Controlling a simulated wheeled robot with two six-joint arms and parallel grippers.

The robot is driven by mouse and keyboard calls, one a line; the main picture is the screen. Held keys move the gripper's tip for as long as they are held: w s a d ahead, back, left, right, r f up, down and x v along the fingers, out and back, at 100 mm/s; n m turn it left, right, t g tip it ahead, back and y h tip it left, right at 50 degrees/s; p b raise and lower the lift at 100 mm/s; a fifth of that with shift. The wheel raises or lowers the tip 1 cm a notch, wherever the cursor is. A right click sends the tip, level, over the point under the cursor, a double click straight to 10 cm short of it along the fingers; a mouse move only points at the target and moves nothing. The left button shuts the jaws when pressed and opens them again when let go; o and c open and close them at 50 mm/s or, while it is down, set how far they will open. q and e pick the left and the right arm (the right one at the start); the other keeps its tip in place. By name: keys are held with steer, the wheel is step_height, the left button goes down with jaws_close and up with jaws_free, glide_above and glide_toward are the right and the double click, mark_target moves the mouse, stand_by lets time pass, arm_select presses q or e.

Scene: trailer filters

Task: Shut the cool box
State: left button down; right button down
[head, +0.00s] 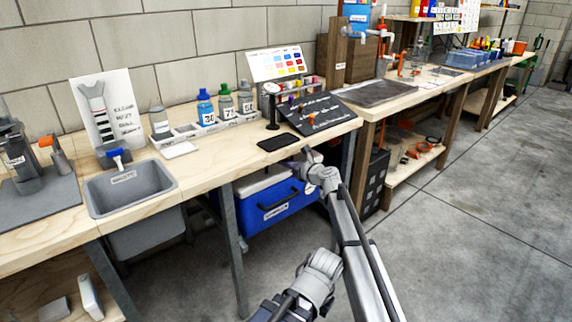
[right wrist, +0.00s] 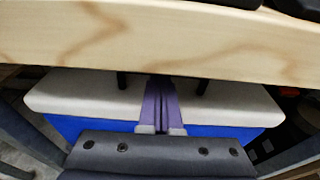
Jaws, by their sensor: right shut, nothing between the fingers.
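The cool box (head: 283,208) is blue with a white lid (head: 262,181) and a dark handle on its front. It stands on the floor under the workbench, partly behind a bench leg. In the right wrist view the lid (right wrist: 75,97) lies across the blue body (right wrist: 100,130); I cannot tell whether it is fully seated. My right gripper (right wrist: 160,92) is shut and empty, its purple fingers over the lid, just below the bench edge. Whether they touch the lid is unclear.
The workbench top (head: 220,160) overhangs the cool box closely. A bench leg (head: 234,250) stands in front of its left part. A dark crate (head: 374,183) stands to its right. A grey sink (head: 130,188) hangs at the left. The concrete floor at right is clear.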

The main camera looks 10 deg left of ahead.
arm_select(q)
steer(key=shift+w+a, duration=0.2)
steer(key=shift+a, duration=0.1)
arm_select(e)
steer(key=shift+w+a+r, duration=0.1)
steer(key=shift+w+a, duration=0.25)
steer(key=shift+a, duration=0.1)
steer(key=shift+w, duration=0.1)
steer(key=shift+r, duration=0.1)
